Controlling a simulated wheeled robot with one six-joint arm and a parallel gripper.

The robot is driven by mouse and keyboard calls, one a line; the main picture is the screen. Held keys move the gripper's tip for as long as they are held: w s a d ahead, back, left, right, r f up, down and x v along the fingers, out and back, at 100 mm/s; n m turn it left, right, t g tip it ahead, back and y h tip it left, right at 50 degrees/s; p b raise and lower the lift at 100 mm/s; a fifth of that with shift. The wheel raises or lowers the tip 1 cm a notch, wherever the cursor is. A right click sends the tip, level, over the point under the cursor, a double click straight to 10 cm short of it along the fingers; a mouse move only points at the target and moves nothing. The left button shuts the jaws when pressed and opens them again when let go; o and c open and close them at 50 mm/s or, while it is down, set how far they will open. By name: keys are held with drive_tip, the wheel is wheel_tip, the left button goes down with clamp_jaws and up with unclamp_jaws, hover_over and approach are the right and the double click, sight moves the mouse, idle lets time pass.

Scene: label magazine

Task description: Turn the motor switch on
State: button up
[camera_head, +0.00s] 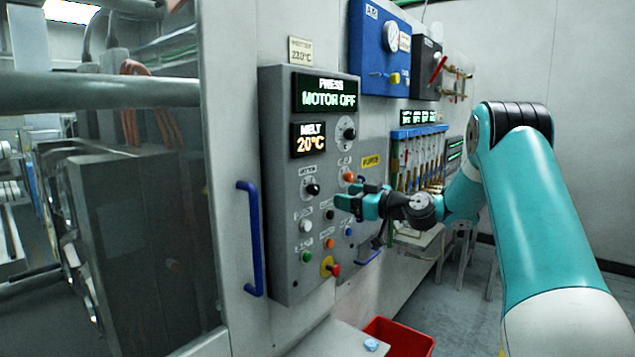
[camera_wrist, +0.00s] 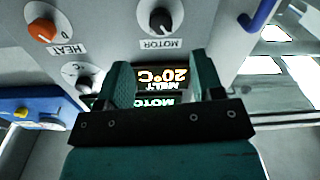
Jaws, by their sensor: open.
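The motor switch (camera_head: 313,189) is a black rotary knob on the grey control panel (camera_head: 280,220), left of my gripper (camera_head: 350,196). The panel's upper display (camera_head: 325,93) reads "MOTOR OFF" in green. In the wrist view, which is upside down, the motor switch (camera_wrist: 160,20) shows at the top centre with its MOTOR label beneath it. My gripper (camera_wrist: 162,68) is open and empty there, its two fingers apart and over the melt display (camera_wrist: 162,78). The motor switch lies beyond the fingertips, with no visible contact.
An orange heat knob (camera_head: 348,177) sits right of the motor switch; it shows in the wrist view (camera_wrist: 43,30). Buttons and a red emergency stop (camera_head: 333,269) lie below. A blue door handle (camera_head: 251,238) stands left. A red bin (camera_head: 400,337) is on the floor.

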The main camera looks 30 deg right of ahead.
sight(317, 190)
drive_tip(key=p+x, duration=0.3)
drive_tip(key=x, duration=0.5)
drive_tip(key=shift+w+a+r+p, duration=0.15)
drive_tip(key=shift+w+p, duration=0.1)
drive_tip(key=shift+p, duration=0.15)
drive_tip(key=shift+w+a, duration=0.2)
drive_tip(key=shift+w, duration=0.45)
drive_tip(key=c, duration=0.9)
